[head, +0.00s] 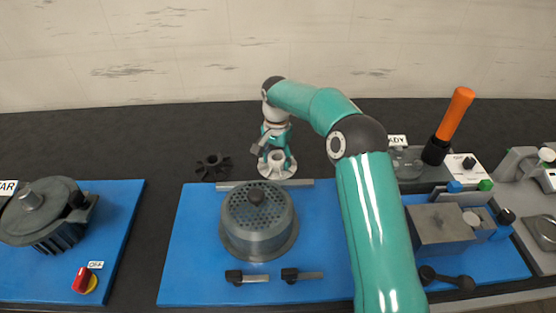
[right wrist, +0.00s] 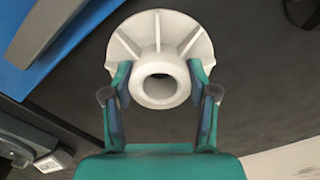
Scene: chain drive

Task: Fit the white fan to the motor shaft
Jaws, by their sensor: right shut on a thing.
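The white fan (head: 277,171) is at the back, just behind the middle blue mat. It has a round disc with ribs and a hollow hub. My right gripper (head: 276,152) comes down from above and is shut on the hub. In the right wrist view, the fan (right wrist: 160,22) shows with one finger on each side of its hub. I cannot tell whether the fan touches the table. The dark grey ribbed motor (head: 50,212) lies on the left blue mat, with a short light grey stub (head: 31,198) on top. My left gripper is out of view.
A black fan-like part (head: 213,167) lies left of the white fan. A perforated grey cover (head: 258,218) stands on the middle mat (head: 180,275), with two dark-handled tools in front. A red switch (head: 81,280) marked OFF is by the motor. An orange-handled lever (head: 455,113) stands right.

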